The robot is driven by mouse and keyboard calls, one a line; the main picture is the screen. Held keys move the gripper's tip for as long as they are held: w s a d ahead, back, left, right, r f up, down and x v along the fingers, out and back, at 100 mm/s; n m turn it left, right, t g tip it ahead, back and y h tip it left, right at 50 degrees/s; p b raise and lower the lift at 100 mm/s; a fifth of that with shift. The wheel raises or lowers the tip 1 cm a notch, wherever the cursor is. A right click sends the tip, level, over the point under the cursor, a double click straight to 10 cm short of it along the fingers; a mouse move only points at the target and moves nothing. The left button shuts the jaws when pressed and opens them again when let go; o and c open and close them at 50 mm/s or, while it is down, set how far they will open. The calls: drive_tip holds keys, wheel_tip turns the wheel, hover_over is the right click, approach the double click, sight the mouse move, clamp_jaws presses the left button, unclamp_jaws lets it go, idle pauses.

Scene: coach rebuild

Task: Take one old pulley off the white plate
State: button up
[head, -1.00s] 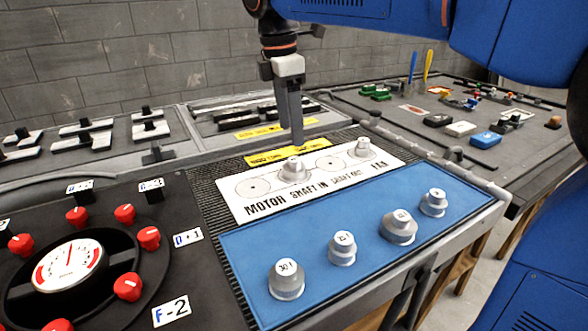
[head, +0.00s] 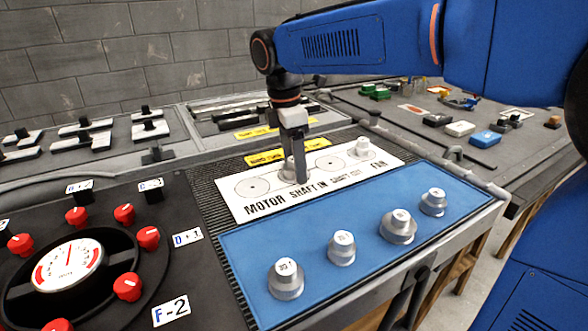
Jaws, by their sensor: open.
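The white plate (head: 275,203) lies at the middle of the bench and bears printed words such as MOTOR, SHAFT IN and FAN. One old grey pulley (head: 287,172) stands on it near the middle, partly hidden by my gripper. Another old pulley (head: 362,149) stands at its right end by FAN. Two printed circles on the plate are empty. My gripper (head: 302,180) points down with its fingertips at the first pulley, in front of it or around it; I cannot tell which. It is open.
Several silver pulleys, such as the near left one (head: 286,279), stand on a blue mat (head: 320,288) in front of the plate. A black panel (head: 110,270) with red knobs is at left. A grey rail (head: 470,183) runs right of the plate.

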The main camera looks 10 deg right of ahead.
drive_tip(key=c, duration=1.2)
drive_tip(key=shift+r, duration=0.15)
